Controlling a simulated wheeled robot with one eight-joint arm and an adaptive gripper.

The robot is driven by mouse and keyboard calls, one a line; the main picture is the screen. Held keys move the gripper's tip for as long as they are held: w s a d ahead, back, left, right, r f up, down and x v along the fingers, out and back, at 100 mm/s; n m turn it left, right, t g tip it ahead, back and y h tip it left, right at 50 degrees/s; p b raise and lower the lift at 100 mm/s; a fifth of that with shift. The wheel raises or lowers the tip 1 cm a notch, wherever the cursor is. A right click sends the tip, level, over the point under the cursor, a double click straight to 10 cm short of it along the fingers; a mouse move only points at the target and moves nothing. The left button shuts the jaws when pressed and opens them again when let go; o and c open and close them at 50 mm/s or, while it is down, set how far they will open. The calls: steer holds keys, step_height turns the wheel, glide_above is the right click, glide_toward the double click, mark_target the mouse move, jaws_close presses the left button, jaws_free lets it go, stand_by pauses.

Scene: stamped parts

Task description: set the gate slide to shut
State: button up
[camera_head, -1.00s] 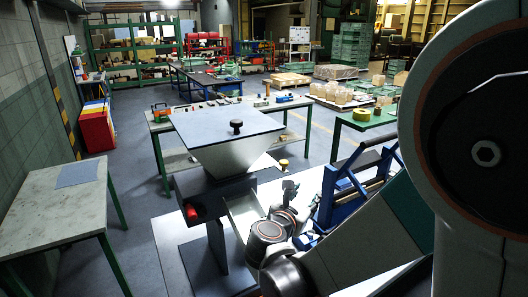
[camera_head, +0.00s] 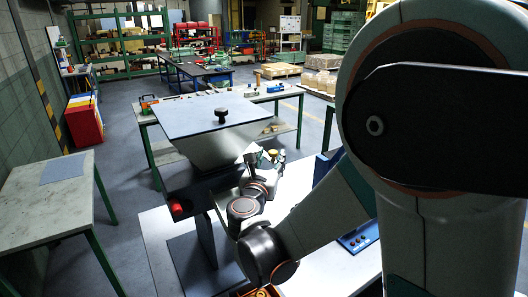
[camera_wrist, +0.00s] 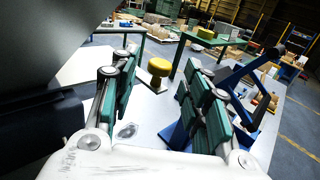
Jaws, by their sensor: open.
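The hopper (camera_head: 215,150), with a flat lid and black knob (camera_head: 220,115), stands on a dark support in the head view. A yellow knob (camera_head: 273,155), apparently the gate slide's handle, shows at its right side. In the wrist view the yellow knob (camera_wrist: 159,67) stands on a short stem, seen between the fingers of my gripper (camera_wrist: 157,84). The fingers are open and apart on either side of it; I cannot tell whether they reach around it. In the head view my gripper (camera_head: 264,158) is beside the hopper's right side, and my wrist hides part of the slide area.
A red part (camera_head: 176,207) sits at the support's left. A grey table (camera_head: 40,207) stands at the left, a workbench (camera_head: 285,93) behind the hopper. A blue frame (camera_wrist: 179,136) is close beside my right finger. A blue button panel (camera_head: 359,238) lies at right.

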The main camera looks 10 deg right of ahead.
mark_target(272, 155)
steer(key=shift+x, duration=2.2)
